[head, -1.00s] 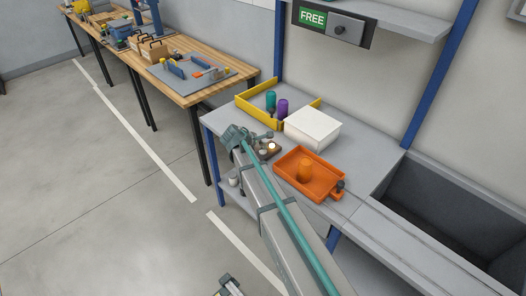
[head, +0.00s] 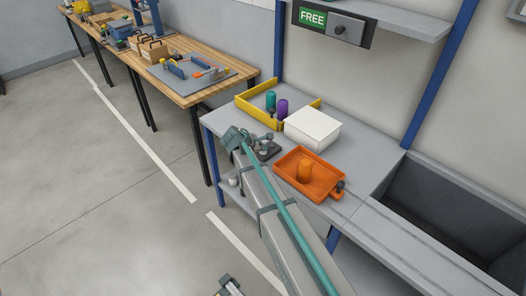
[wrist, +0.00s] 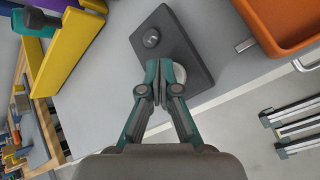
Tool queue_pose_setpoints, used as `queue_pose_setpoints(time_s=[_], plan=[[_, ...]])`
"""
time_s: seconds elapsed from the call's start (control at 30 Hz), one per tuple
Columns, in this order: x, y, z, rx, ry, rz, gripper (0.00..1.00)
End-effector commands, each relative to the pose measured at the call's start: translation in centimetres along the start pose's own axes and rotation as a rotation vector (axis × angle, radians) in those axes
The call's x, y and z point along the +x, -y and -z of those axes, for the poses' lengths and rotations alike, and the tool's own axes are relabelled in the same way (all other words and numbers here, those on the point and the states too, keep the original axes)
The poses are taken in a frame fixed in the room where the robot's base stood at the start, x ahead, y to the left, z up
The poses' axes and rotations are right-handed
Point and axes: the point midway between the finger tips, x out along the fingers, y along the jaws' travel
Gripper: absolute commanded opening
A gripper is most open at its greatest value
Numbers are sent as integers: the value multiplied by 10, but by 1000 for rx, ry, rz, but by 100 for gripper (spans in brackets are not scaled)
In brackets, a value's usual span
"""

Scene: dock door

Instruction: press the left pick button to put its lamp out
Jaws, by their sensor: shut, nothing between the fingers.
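A dark button box (wrist: 180,30) lies on the grey bench, and it also shows in the head view (head: 268,154). In the wrist view it has a small grey round button (wrist: 151,38) and a pale round button (wrist: 188,73), partly hidden by my finger. Neither glows now. My gripper (wrist: 158,97) is shut and empty, with its fingertips over the box close to the pale button. I cannot tell whether they touch it. In the head view, my gripper (head: 262,138) is at the box, partly covering it.
An orange tray (head: 333,190) with an orange cylinder stands right of the box. Behind are a white box (head: 313,128) and a yellow-walled tray (head: 247,112) with a green and a purple item. A sign (head: 312,17) reads FREE. The bench's front edge is close.

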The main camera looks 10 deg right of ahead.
Motion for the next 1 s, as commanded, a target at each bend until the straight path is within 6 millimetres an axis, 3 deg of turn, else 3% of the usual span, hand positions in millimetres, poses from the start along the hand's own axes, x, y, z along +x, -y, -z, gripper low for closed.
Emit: queue_pose_setpoints(time_s=[0.57, 1.0], plan=[[-8, -6, -6, 0, 0, 0, 0], [-35, -25, -25, 1, 0, 0, 0]])
